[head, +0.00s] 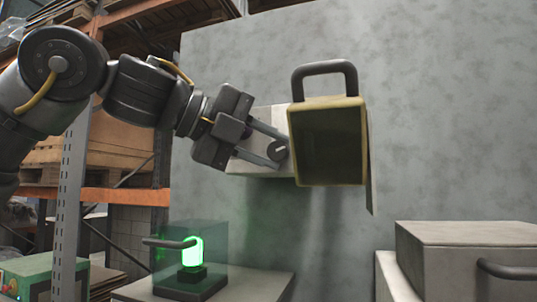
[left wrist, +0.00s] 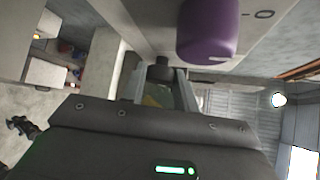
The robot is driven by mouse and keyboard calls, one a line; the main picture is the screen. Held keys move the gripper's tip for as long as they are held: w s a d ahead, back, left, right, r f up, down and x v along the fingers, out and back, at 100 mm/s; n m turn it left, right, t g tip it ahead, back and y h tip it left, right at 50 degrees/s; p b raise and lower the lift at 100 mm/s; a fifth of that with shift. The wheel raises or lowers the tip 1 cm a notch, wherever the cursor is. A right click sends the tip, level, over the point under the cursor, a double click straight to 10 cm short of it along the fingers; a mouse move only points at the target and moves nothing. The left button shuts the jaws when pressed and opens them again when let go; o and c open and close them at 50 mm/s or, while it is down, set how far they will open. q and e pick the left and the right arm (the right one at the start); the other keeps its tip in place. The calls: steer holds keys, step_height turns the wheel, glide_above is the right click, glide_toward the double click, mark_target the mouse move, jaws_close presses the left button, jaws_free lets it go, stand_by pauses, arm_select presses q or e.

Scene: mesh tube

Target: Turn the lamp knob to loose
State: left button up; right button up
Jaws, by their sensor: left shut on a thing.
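A pale wall box (head: 268,171) carries a dark round knob (head: 277,151) with a white mark on its face. My left gripper (head: 275,142) comes in from the left and is shut on this knob. In the left wrist view the dark knob (left wrist: 158,70) shows between the two fingertips. A purple knob (left wrist: 207,32) stands beside it on the panel, with a dash and a ring marked near it. A lamp (head: 192,250) glows green inside a clear case below. Which setting the held knob is at cannot be told. My right gripper is not in view.
An open yellowish cover (head: 328,140) with a dark handle (head: 323,70) stands right of the gripped knob, close to my fingertips. A grey box (head: 465,245) with a dark handle is at lower right. Orange shelving (head: 125,196) stands at left. The grey wall (head: 450,120) is bare at right.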

arm_select(q)
steer(key=shift+d+f+n+t+h+b, duration=0.1)
steer(key=shift+f+n+t+h+b, duration=0.25)
steer(key=shift+n+t+h+b, duration=2.25)
steer(key=shift+d+f+n+g+y+b, duration=0.1)
steer(key=shift+f+n+g+y+b, duration=0.25)
steer(key=shift+n+b, duration=2.6)
steer(key=shift+d+f+n+t+h+b, duration=0.1)
steer(key=shift+f+n+t+h+b, duration=0.7)
steer(key=shift+b, duration=4.3)
steer(key=shift+r+m+t+h, duration=0.25)
steer(key=shift+r+t, duration=0.2)
steer(key=shift+r, duration=0.05)
steer(key=o, duration=1)
steer(key=shift+a+r, duration=0.1)
steer(key=shift+a, duration=0.05)
steer(key=shift+s, duration=0.1)
